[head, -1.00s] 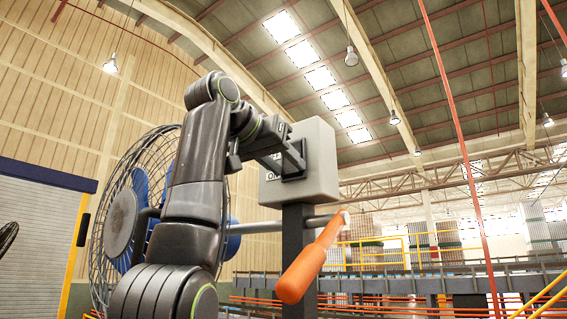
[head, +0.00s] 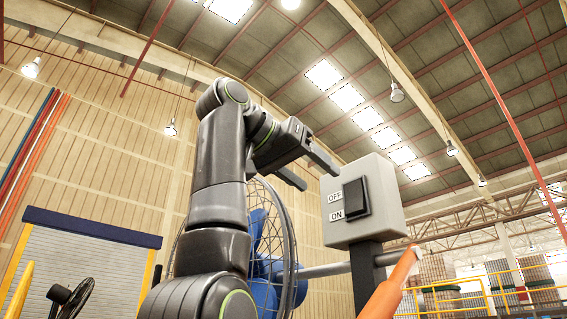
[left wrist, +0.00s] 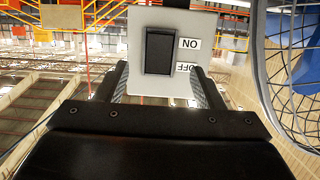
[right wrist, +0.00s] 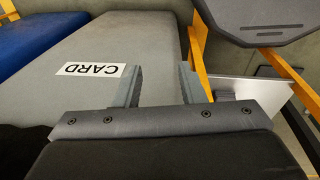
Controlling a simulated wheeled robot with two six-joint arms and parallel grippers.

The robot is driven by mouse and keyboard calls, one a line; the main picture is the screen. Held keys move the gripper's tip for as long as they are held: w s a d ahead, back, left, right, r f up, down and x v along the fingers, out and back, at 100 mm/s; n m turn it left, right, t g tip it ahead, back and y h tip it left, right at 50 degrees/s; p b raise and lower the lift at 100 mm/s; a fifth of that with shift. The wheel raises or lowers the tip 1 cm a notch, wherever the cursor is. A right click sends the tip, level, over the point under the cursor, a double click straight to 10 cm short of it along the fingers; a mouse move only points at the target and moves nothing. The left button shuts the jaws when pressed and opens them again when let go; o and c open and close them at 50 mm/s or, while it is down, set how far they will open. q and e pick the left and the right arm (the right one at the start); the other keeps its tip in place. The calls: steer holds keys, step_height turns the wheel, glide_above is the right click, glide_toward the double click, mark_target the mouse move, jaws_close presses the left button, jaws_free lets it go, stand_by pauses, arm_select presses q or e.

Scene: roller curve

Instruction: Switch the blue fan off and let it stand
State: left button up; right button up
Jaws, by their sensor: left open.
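The blue fan (head: 262,285) stands behind my left arm, its wire cage partly hidden. A grey switch box (head: 385,190) sits on a dark post, with a black rocker switch (head: 356,198) beside OFF (upper) and ON (lower) labels. I cannot tell which half is pressed in. My left gripper (head: 318,172) is open and empty, up and left of the rocker, apart from it. In the left wrist view the rocker (left wrist: 160,52) shows beyond and between the open fingers (left wrist: 162,88). My right gripper (right wrist: 160,72) is open and empty, over a grey surface labelled CARD.
An orange handle (head: 390,288) on a grey bar stands close below the box. A dark fan (head: 72,298) is at the lower left. A roller shutter (head: 85,265) and yellow railings (head: 470,295) are farther back. The grey CARD surface (right wrist: 110,45) is near the right gripper.

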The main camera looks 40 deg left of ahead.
arm_select(q)
steer(key=v, duration=0.7)
stand_by(0.5)
